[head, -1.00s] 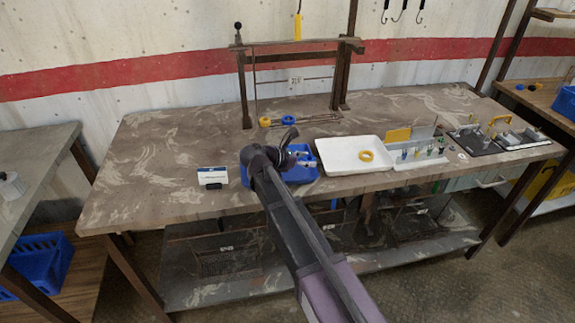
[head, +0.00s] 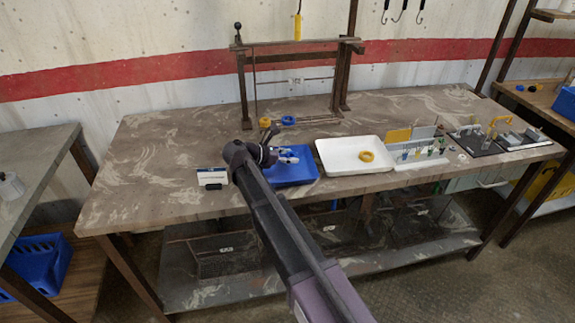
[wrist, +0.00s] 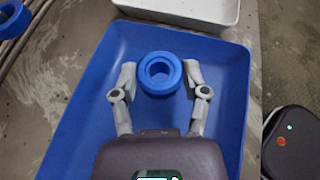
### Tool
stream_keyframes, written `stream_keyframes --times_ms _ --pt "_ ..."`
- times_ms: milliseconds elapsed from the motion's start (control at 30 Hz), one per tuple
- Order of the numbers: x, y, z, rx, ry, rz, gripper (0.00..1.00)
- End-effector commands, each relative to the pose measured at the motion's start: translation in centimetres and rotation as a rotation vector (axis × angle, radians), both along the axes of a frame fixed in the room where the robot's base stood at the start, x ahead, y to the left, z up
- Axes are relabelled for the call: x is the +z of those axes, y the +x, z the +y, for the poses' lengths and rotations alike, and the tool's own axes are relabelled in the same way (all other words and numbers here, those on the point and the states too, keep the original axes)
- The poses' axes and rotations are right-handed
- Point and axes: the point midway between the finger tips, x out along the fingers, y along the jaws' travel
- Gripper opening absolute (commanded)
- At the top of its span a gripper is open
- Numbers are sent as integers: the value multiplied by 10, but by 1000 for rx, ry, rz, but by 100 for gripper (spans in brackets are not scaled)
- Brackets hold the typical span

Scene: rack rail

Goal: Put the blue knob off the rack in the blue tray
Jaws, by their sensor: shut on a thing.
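The blue knob (wrist: 160,73) is a thick ring. In the wrist view it sits between the two fingertips of my gripper (wrist: 160,80), which is shut on it. The blue tray (wrist: 225,65) lies beneath, and the knob shows within its rim; I cannot tell how high above the tray floor it is. In the head view my gripper (head: 287,157) is over the blue tray (head: 300,175), and the held knob is not distinguishable there.
A white tray (head: 350,160) with a yellow ring (head: 366,156) in it stands right of the blue tray. A small white label stand (head: 212,178) is to the left. Further right is a holder with small coloured items (head: 418,155). The table's left side is clear.

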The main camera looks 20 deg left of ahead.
Motion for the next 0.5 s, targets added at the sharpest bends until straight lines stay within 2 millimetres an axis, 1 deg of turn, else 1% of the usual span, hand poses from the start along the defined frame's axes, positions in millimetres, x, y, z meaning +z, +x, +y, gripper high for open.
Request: stream_keyframes --times_ms 33,200,333,500 --pt "-11 -1 -3 -2 -1 1 10" --pt "-26 -1 -3 -2 -1 1 10" --pt "-33 0 -3 -2 -1 1 10" --pt "-34 0 -3 -2 -1 1 10"
